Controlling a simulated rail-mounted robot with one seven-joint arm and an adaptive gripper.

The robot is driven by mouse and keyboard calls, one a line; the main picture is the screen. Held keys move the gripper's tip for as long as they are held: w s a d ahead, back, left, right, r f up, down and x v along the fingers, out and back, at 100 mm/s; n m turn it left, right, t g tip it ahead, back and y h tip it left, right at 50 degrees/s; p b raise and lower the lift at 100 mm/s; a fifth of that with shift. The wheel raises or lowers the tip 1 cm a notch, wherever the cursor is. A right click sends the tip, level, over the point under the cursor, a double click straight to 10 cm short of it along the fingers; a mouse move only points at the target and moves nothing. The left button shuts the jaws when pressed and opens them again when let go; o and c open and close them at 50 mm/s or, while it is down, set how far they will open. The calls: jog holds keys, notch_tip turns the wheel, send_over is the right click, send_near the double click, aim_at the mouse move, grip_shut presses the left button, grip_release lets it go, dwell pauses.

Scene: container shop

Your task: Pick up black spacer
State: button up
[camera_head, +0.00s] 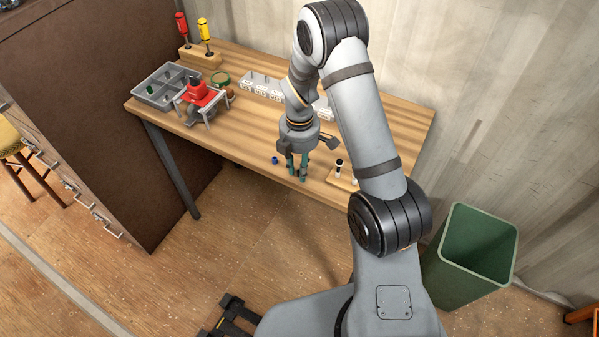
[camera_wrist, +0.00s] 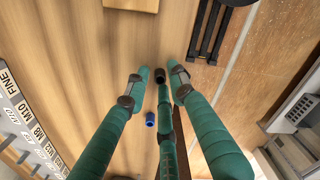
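The black spacer (camera_wrist: 160,75) is a small dark cylinder on the wooden table in the wrist view. It lies amid the green fingertips of my gripper (camera_wrist: 159,74), close to the lower finger's tip; I cannot tell if they touch. The left and right fingers stand apart with visible gaps, so the gripper is open. In the head view my gripper (camera_head: 297,172) points down near the table's front edge. I cannot make out the spacer there. A blue spacer (camera_wrist: 150,119) lies beside the fingers; it also shows in the head view (camera_head: 275,160).
A wooden block with pegs (camera_head: 342,178) stands to the right of the gripper. Clear bins (camera_head: 262,86) line the back. A grey tray (camera_head: 160,88), a red device (camera_head: 202,93) and two screwdrivers (camera_head: 205,32) are at left. A green waste bin (camera_head: 470,255) stands on the floor.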

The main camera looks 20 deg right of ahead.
jog(key=c, duration=0.4)
jog(key=shift+c, duration=0.2)
